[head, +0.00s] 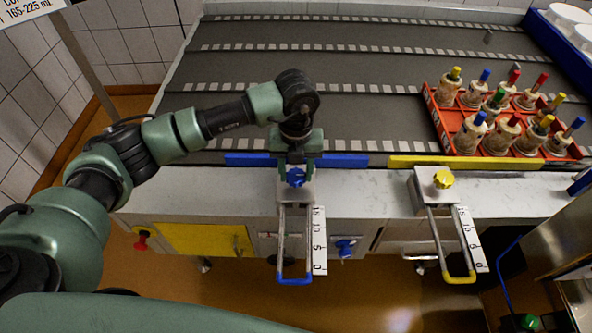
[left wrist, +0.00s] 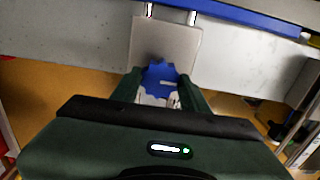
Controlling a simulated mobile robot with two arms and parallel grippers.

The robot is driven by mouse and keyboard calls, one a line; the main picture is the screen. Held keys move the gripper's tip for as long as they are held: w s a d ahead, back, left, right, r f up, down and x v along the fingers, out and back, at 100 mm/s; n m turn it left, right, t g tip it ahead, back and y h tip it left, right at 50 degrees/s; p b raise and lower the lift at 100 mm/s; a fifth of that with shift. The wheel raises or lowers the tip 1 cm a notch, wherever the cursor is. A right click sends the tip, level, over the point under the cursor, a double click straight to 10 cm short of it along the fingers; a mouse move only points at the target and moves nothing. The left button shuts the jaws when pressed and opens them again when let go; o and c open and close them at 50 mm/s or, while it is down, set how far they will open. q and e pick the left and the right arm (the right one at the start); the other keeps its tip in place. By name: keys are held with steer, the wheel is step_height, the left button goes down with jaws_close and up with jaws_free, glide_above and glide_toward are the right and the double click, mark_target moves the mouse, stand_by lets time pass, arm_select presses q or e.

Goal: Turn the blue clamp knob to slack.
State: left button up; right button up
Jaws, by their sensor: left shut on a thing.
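The blue clamp knob (head: 295,177) sits on a grey clamp block (head: 297,197) at the front edge of the conveyor table, left of the yellow one. My left gripper (head: 296,172) comes down over it and is shut on it. In the left wrist view the knob (left wrist: 160,75) shows between my two dark green fingers (left wrist: 160,92), in front of the pale block (left wrist: 166,42). The knob has a light mark on its face. My right gripper is not in view.
A yellow knob (head: 443,179) sits on a similar clamp to the right. A red crate (head: 447,133) of bottles with coloured tops stands on the belt. A ruler (head: 319,240) and blue-ended rods (head: 294,281) hang out below the blue clamp. The belt's middle is clear.

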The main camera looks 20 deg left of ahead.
mark_target(296, 175)
arm_select(q)
steer(key=o, duration=1.4)
steer(key=shift+r, duration=0.15)
step_height(296, 175, up, 8)
steer(key=shift+f+b, duration=0.15)
steer(key=shift+b, duration=0.45)
